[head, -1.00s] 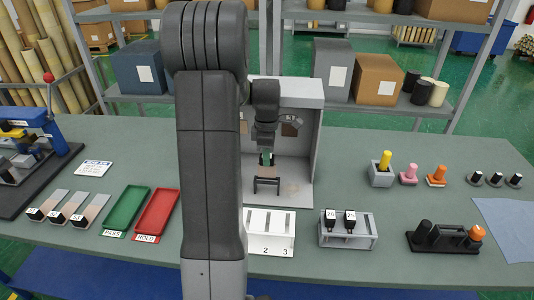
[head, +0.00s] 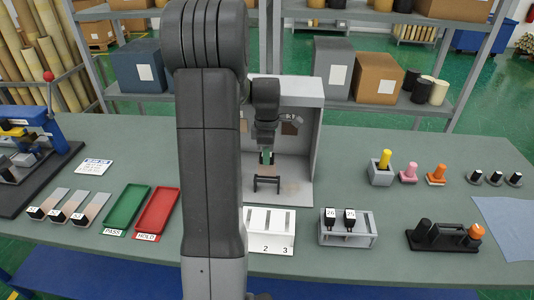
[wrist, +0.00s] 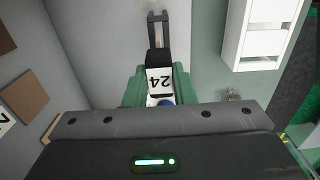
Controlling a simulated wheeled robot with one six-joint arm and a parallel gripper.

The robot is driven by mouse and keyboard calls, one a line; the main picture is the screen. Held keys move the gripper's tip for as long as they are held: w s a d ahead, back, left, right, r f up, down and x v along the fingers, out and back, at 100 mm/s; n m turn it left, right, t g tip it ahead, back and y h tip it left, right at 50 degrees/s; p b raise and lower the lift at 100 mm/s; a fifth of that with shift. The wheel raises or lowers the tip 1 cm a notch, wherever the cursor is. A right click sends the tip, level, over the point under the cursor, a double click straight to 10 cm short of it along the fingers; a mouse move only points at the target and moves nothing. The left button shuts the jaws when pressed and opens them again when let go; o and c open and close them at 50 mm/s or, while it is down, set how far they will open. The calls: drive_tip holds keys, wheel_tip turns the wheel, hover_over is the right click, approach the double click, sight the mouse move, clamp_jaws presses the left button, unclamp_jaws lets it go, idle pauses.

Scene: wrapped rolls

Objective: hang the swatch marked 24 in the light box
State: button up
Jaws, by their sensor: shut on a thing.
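The swatch marked 24 (wrist: 160,82) has a black top and a white label, seen upside down in the wrist view. My gripper (wrist: 158,90), with green fingers, is shut on it. In the head view my gripper (head: 266,158) is inside the open front of the grey light box (head: 308,160), above a small dark stand (head: 266,182). A grey forked piece (wrist: 157,30) shows just beyond the swatch in the wrist view. Much of the light box's left side is hidden behind my arm. Whether the swatch touches the stand cannot be told.
Brown panels (head: 289,128) are on the box's back wall. A white rack numbered 2 and 3 (head: 284,241) stands in front. A grey rack (head: 350,241) holds two black-topped swatches. Green (head: 125,208) and red (head: 156,212) trays and several swatches lie left.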

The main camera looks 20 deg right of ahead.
sight(267, 176)
drive_tip(key=shift+f, duration=0.1)
drive_tip(key=shift+f+b, duration=2.15)
drive_tip(key=shift+f, duration=1.1)
drive_tip(key=o, duration=1)
drive_tip(key=shift+o, duration=0.2)
drive_tip(key=shift+r, duration=0.1)
wheel_tip(267, 176, up, 14)
drive_tip(key=shift+f+b, duration=0.15)
drive_tip(key=shift+b, duration=0.25)
